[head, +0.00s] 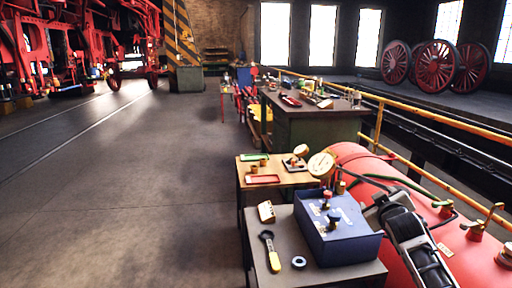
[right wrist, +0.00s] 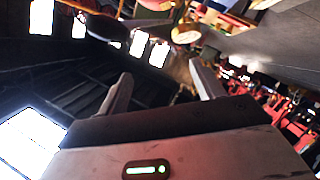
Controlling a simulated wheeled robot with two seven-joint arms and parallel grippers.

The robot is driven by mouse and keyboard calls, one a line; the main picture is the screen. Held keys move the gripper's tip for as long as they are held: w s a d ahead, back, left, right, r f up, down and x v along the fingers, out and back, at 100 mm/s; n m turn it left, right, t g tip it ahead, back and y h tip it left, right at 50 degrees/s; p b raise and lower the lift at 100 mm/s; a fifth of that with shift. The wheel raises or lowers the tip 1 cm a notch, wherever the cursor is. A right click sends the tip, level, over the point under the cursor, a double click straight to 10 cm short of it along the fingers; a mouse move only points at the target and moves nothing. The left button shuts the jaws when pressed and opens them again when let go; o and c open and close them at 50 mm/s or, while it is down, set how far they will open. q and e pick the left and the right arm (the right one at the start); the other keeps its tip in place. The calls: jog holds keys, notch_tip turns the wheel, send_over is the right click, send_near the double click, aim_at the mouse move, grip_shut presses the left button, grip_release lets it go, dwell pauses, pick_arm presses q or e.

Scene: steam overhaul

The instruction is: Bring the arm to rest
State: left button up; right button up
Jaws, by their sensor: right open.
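My right arm (head: 412,238) shows in the head view at the lower right, in front of the red boiler tank. In the right wrist view my right gripper (right wrist: 163,84) is open, with its two fingers wide apart and nothing between them. The gripper fingers do not show clearly in the head view. My left arm and gripper are not in view.
A blue box (head: 340,240) with valve knobs stands on a grey bench top (head: 318,278), beside a yellow-handled tool (head: 270,251) and a ring (head: 299,263). A pressure gauge (head: 321,164) stands behind. The red tank (head: 450,232) lies right. The floor (head: 130,200) left is clear.

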jog(key=s+a+f+m+y, duration=0.1)
jog(key=s+a+f+y, duration=0.4)
jog(key=s+a+f, duration=0.85)
jog(key=s+a+f+g+y, duration=0.1)
jog(key=s+a, duration=0.4)
jog(key=s, duration=0.6)
jog(key=s+a+f+m+g+y, duration=0.1)
jog(key=s+a+f, duration=0.4)
jog(key=s, duration=0.7)
jog(key=shift+s+f+g+y, duration=0.15)
jog(key=shift+g+y, duration=0.15)
jog(key=shift+g, duration=0.6)
